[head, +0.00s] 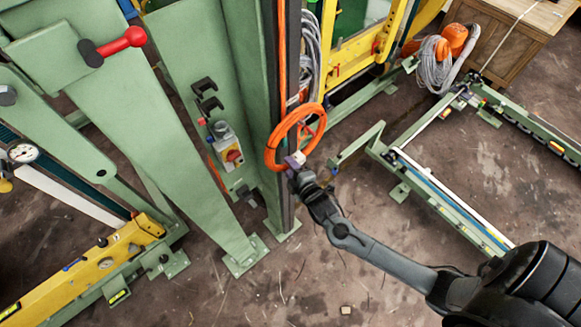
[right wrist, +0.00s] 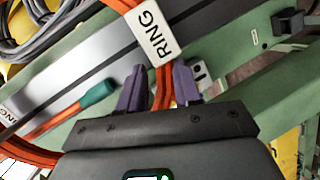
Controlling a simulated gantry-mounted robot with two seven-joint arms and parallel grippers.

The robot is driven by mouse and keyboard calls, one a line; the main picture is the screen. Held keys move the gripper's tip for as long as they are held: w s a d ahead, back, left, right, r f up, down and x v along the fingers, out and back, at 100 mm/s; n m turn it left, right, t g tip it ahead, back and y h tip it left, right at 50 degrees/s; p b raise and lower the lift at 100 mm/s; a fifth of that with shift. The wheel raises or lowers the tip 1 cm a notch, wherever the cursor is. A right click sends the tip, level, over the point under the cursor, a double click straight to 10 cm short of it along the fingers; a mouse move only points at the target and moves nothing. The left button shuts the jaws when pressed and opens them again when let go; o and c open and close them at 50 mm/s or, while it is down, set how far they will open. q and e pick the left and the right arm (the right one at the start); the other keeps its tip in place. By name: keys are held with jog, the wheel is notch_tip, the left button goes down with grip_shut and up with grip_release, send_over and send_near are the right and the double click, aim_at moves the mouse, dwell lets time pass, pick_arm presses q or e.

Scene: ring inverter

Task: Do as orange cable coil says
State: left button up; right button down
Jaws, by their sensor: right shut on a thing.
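The orange cable coil (head: 270,150) is a loop in front of the tall green post, at the centre of the head view. My right gripper (head: 295,167) is at the loop's lower edge. In the right wrist view its purple fingers (right wrist: 160,88) are shut on the strands of the coil (right wrist: 164,98). A white tag (right wrist: 158,34) on the coil, just beyond the fingers, reads "RING". I cannot tell whether the coil still rests on a support at the post. My left gripper is not in view.
A green post (head: 245,80) stands right behind the coil. A switch box with a red and yellow knob (head: 233,155) is to its left, and a red-handled lever (head: 122,42) is further left. Grey cable (head: 437,70) hangs at the upper right. The floor at centre front is mostly clear.

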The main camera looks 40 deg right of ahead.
jog(key=shift+r, duration=0.15)
jog(key=c, duration=0.7)
grip_release()
jog(key=shift+w, duration=0.1)
jog(key=v, duration=1.1)
jog(key=s+a+r+m+g+y+p, duration=0.2)
jog(key=a+r+m+g+p, duration=0.15)
jog(key=r+p, duration=0.7)
jog(key=s+a+m+g, duration=0.2)
jog(key=s+m+g, duration=0.5)
jog(key=s, duration=0.4)
jog(key=shift+s+r+g+y+b, duration=0.3)
jog(key=shift+s+r+g, duration=0.05)
jog(key=shift+r, duration=0.05)
